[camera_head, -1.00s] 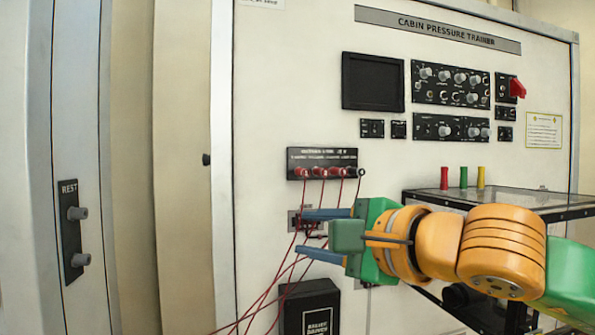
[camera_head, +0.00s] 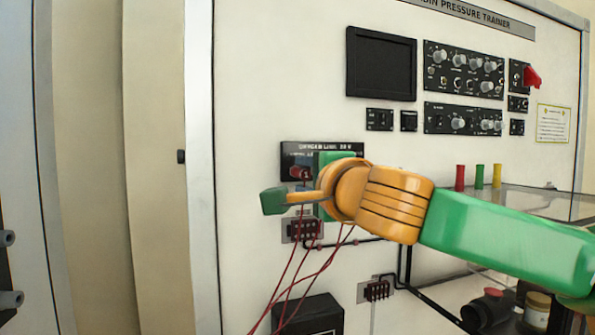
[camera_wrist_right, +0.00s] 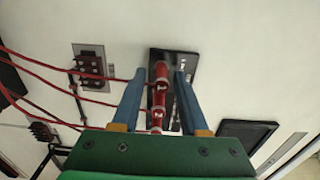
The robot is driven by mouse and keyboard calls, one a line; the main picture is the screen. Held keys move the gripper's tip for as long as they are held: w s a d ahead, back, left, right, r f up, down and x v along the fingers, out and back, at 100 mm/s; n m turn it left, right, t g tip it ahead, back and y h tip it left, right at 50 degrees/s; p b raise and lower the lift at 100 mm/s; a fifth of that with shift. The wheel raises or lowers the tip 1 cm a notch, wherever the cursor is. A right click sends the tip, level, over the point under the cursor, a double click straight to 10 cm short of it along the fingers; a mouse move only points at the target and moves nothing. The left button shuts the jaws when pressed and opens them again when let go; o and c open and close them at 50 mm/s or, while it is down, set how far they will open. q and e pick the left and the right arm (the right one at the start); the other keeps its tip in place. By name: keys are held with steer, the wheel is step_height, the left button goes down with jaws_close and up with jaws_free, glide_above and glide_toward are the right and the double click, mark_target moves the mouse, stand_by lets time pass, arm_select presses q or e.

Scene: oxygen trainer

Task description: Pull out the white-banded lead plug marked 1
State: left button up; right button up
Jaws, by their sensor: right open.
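The lead panel (camera_head: 322,148) is a dark strip on the white trainer wall; my right arm covers most of it. One red lead plug (camera_head: 300,172) shows at its left end. In the right wrist view, several red plugs (camera_wrist_right: 160,72) with pale bands stand in a row on the panel (camera_wrist_right: 185,62). I cannot read which is marked 1. My right gripper (camera_wrist_right: 159,79) is open, with one blue finger on each side of the row; contact cannot be told. In the head view its fingers are mostly hidden behind the wrist. My left gripper is out of view.
Red leads (camera_head: 291,275) hang below the panel, near a small connector block (camera_head: 303,230) and a black box (camera_head: 310,315). A dark screen (camera_head: 381,63) and knob panels (camera_head: 463,70) are above right. A glass-topped table (camera_head: 540,200) stands at the right.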

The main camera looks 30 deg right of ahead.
mark_target(307, 176)
steer(key=shift+s+r, duration=0.15)
steer(key=shift+s, duration=0.1)
steer(key=shift+w, duration=0.15)
steer(key=shift+b, duration=0.3)
stand_by(0.3)
jaws_close()
steer(key=shift+s+a+b, duration=0.15)
steer(key=shift+s+b, duration=0.15)
steer(key=shift+s, duration=0.2)
steer(key=shift+b+v, duration=0.55)
steer(key=shift+v, duration=1.55)
